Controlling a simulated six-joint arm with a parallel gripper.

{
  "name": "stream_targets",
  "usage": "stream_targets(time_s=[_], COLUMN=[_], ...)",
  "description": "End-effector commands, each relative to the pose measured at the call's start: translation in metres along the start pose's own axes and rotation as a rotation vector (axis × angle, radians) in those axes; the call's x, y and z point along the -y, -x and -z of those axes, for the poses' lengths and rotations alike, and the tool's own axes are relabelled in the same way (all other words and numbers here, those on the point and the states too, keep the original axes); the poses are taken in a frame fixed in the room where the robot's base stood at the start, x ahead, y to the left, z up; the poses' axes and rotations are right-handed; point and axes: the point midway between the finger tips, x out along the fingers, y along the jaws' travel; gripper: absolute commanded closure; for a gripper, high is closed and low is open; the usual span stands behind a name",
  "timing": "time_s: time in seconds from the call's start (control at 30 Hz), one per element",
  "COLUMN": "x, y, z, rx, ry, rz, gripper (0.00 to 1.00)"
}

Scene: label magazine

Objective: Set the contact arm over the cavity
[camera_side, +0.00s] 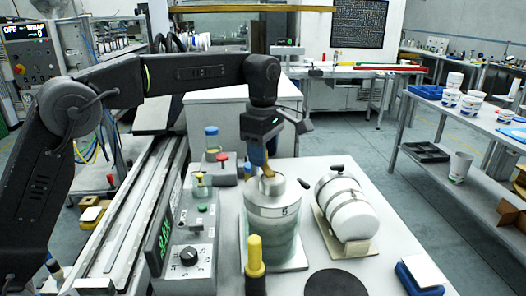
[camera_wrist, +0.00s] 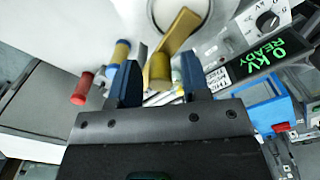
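A tan bar, which looks like the contact arm (camera_wrist: 180,30), ends in a yellow-brown upright knob (camera_wrist: 160,72) in the wrist view. Its far end reaches over a round light rim (camera_wrist: 154,14). In the side view a tan piece (camera_side: 270,181) lies on top of a steel canister (camera_side: 272,226), which is marked 5. I cannot tell for sure which opening is the cavity. My gripper (camera_wrist: 160,84) has its two blue fingers apart on either side of the knob, with gaps visible on both sides. In the side view my gripper (camera_side: 258,156) is just above the canister's rear edge, pointing down.
A control box (camera_side: 190,256) and bottle (camera_side: 212,140) stand left.

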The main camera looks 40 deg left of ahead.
Motion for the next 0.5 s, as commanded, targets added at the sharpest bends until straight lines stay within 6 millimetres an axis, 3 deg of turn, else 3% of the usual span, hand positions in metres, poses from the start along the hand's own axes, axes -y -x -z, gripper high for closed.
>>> stream_targets(time_s=[0.33, 0.5], x=[0.0, -0.001], y=[0.002, 0.021], z=[0.0, 0.0], rx=[-0.001, 0.0], ry=[0.0, 0.0], rz=[0.001, -0.002], gripper=[0.52, 0.52])
